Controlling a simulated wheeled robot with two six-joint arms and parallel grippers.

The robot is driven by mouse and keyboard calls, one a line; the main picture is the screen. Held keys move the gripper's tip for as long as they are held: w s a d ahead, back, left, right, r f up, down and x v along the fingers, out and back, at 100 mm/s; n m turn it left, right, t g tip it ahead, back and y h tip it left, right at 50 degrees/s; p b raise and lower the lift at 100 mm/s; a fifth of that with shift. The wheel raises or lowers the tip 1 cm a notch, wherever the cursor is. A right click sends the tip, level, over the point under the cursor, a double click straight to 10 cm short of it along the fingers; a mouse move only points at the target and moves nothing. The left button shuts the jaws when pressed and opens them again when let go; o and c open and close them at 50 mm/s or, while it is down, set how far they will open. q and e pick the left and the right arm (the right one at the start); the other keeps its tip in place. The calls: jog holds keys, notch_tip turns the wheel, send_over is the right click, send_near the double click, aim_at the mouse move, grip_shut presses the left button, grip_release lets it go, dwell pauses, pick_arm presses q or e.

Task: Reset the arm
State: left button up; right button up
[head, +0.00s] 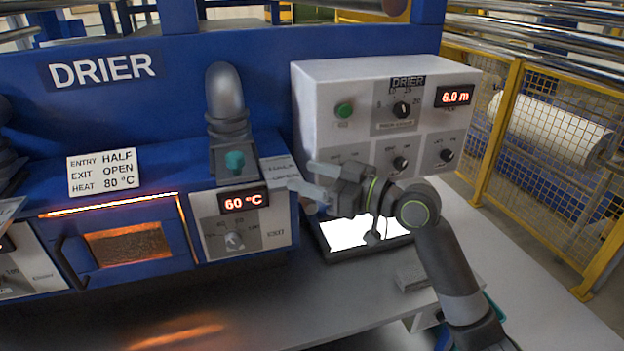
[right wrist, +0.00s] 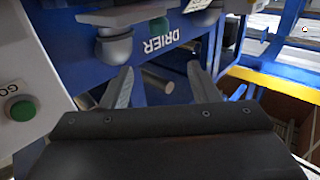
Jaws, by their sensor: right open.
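My right arm comes in from the lower right in the head view. My right gripper (head: 302,178) points left, in front of the drier (head: 270,62), between the 60 °C panel (head: 204,232) and the white control box (head: 340,88). Its fingers are apart, with nothing seen between them. In the right wrist view the two fingers of the gripper (right wrist: 158,72) spread in front of the blue drier face. Whether they touch anything cannot be told. My left gripper is not in view.
A lit white screen (head: 358,232) lies behind and below the gripper. A glowing window (head: 128,246) is at the left. A yellow mesh fence (head: 496,125) stands at the right. The grey table front (head: 300,305) is clear.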

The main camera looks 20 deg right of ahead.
jog(key=s+d+f+m+g+h, duration=0.2)
jog(key=s+f+h, duration=0.3)
jog(key=f, duration=0.7)
jog(key=s+d+f+m+g+h, duration=0.1)
jog(key=s+d+f+m+h, duration=0.2)
jog(key=s+f, duration=0.55)
jog(key=s+d+f+m+g+h, duration=0.2)
jog(key=s+d+f+g+h, duration=0.15)
jog(key=s+f, duration=0.55)
jog(key=s+d+f+m+g+h, duration=0.3)
jog(key=s+d+f, duration=0.15)
jog(key=s, duration=0.75)
notch_tip(320, 180, down, 27)
jog(key=d+b, duration=0.2)
jog(key=b, duration=0.1)
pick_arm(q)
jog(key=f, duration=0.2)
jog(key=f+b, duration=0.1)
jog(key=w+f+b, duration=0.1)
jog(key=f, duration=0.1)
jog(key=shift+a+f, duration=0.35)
pick_arm(e)
jog(key=s+a+f+g, duration=0.1)
jog(key=s+f+g, duration=0.1)
jog(key=s+f, duration=1.2)
notch_tip(320, 180, down, 5)
jog(key=shift+s+a+r+y, duration=0.15)
jog(key=shift+s+a+y, duration=0.1)
jog(key=shift+s+y, duration=0.1)
